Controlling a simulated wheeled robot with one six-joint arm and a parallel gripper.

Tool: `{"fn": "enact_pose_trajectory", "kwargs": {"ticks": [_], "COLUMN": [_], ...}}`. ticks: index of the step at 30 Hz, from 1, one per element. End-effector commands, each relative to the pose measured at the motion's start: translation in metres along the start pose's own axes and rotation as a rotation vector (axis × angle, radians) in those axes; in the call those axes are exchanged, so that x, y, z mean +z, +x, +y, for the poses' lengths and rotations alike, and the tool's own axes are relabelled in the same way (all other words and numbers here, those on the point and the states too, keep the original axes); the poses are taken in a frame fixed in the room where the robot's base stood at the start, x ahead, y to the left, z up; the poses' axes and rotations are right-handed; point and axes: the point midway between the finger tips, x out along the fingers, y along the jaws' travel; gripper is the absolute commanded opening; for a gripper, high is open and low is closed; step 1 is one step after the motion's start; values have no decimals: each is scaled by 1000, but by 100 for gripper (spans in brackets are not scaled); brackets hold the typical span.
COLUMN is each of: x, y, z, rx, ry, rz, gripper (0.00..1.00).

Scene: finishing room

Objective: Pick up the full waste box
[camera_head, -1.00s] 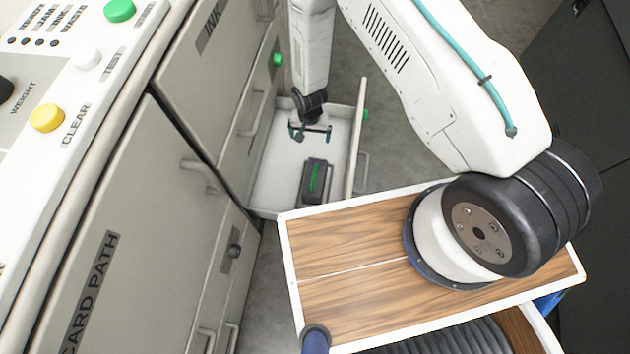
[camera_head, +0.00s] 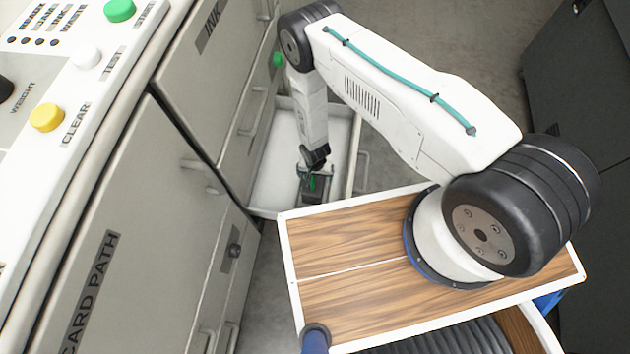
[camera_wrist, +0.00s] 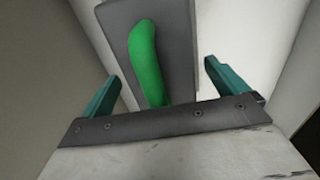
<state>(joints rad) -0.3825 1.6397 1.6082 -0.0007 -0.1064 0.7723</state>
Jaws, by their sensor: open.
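The waste box (camera_head: 314,196) is a dark grey box with a green handle on top, lying in the open white drawer (camera_head: 272,190) of the machine. In the wrist view the box (camera_wrist: 181,35) shows close up, with its green handle (camera_wrist: 147,60) running between my fingers. My gripper (camera_head: 312,178) is right over the box. In the wrist view my gripper (camera_wrist: 158,85) is open, one teal finger on each side of the handle, with gaps to it. Whether the box is full cannot be seen.
The machine front with its card path door (camera_head: 130,230) stands left of the drawer. My wood-topped base lies just in front of the drawer. Grey floor (camera_head: 400,165) is free to the right.

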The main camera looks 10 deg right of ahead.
Motion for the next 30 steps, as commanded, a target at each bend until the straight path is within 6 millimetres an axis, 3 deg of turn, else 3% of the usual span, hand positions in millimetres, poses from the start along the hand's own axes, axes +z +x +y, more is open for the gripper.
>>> {"fn": "enact_pose_trajectory", "kwargs": {"ticks": [8, 18, 30], "x": [0, 0, -1], "y": [4, 3, -4], "z": [0, 0, -1], "rx": [0, 0, -1], "ry": [0, 0, 0], "rz": [0, 0, 1], "gripper": [98, 4, 2]}}
